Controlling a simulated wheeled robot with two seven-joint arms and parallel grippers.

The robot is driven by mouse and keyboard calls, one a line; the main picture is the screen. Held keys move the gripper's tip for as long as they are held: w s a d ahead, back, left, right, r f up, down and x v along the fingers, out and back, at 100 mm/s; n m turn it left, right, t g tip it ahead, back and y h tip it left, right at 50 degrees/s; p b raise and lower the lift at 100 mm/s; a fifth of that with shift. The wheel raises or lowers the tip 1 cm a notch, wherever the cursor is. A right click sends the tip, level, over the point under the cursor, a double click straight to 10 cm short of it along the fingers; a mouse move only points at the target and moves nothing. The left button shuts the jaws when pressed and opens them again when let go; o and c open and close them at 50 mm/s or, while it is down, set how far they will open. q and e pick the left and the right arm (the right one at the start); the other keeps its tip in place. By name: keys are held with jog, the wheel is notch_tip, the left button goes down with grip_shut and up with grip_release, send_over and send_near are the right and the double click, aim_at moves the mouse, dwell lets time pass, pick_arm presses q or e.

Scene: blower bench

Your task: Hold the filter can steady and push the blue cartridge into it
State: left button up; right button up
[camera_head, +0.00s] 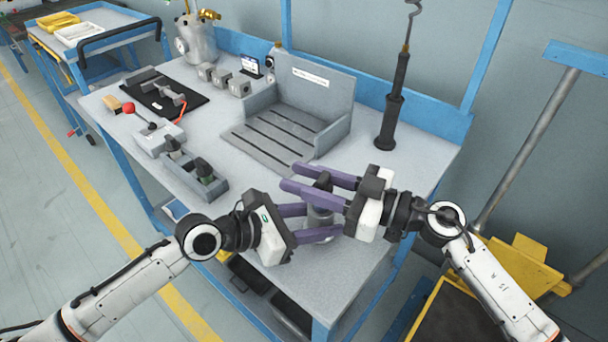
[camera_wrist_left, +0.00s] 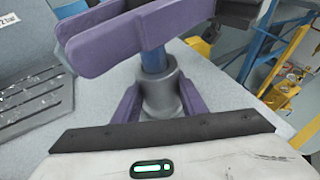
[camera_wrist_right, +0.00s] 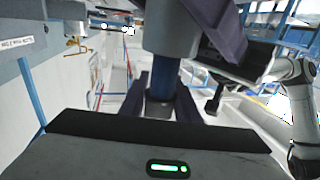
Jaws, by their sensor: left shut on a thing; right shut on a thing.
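The grey filter can (camera_head: 319,217) stands upright near the front of the bench. My left gripper (camera_head: 322,221) is shut on it, one purple finger on each side; the left wrist view shows the can (camera_wrist_left: 160,97) between those fingers. My right gripper (camera_head: 296,177) is above, shut on the blue cartridge (camera_wrist_left: 154,61). The cartridge is upright, its lower end at the can's collar; how deep it sits inside cannot be seen. The right wrist view shows the blue cartridge (camera_wrist_right: 163,78) between the fingers and the can (camera_wrist_right: 170,38) against it. The cartridge's dark top (camera_head: 323,178) shows in the head view.
A grey slotted fixture (camera_head: 268,143) is behind the grippers. A dark upright tool (camera_head: 392,112) stands at the right. A grey tray (camera_head: 183,172) and a box with a red-knobbed lever (camera_head: 155,140) are at the left. The bench front (camera_head: 330,270) is bare.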

jog(key=shift+s+f, duration=0.1)
jog(key=shift+f, duration=2)
jog(key=shift+r, duration=0.15)
dwell(4.8)
jog(key=shift+r, duration=0.25)
dwell(0.7)
